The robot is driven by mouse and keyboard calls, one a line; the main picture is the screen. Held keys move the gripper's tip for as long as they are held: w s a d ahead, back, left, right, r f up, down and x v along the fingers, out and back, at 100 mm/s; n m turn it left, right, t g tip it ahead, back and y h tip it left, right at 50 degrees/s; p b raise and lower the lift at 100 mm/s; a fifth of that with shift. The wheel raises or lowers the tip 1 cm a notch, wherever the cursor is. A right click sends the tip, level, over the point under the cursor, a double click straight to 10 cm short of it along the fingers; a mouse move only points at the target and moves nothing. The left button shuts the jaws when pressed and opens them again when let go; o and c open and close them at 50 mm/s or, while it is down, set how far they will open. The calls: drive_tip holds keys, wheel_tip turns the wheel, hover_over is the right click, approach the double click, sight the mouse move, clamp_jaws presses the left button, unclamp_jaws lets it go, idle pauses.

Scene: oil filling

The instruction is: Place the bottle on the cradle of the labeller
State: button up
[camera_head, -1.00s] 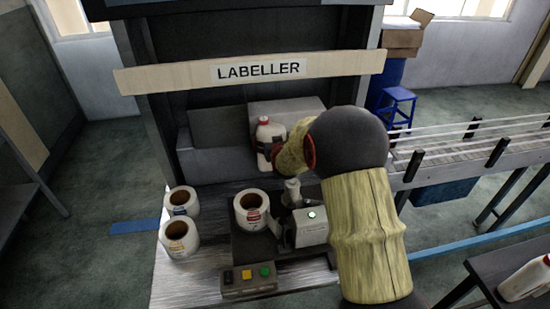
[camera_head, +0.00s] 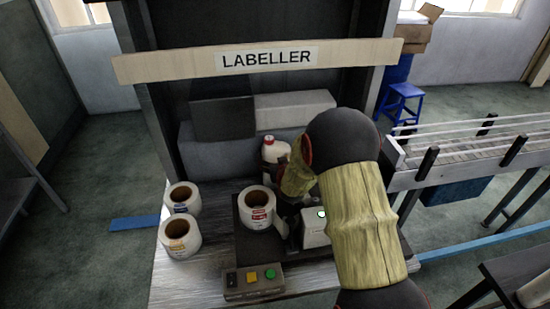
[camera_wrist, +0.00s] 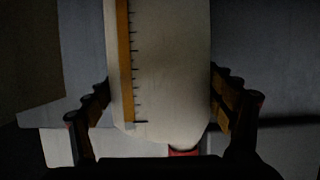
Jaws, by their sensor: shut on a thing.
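The white bottle (camera_head: 275,149) with a red cap is behind the labeller's roll in the head view, partly hidden by my arm. In the wrist view the bottle (camera_wrist: 165,70) fills the middle, with a scale strip along its side and its red cap at the bottom edge. My gripper (camera_wrist: 165,105) has one finger on each side of the bottle and is shut on it. The labeller (camera_head: 240,225) stands on the bench with a label roll (camera_head: 257,207) on it. Its cradle is hidden behind my arm, so I cannot tell whether the bottle touches it.
Two spare label rolls (camera_head: 181,236) stand at the bench's left. A button box (camera_head: 254,281) is at the front. Grey boxes (camera_head: 258,130) stand behind the bottle. A conveyor (camera_head: 470,155) runs at the right. Another bottle (camera_head: 533,290) is at the lower right.

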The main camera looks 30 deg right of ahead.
drive_tip(key=shift+r, duration=0.25)
drive_tip(key=shift+f, duration=0.1)
drive_tip(key=o, duration=2.1)
drive_tip(key=shift+s+f, duration=0.1)
drive_tip(key=shift+f, duration=0.05)
drive_tip(key=shift+c, duration=0.2)
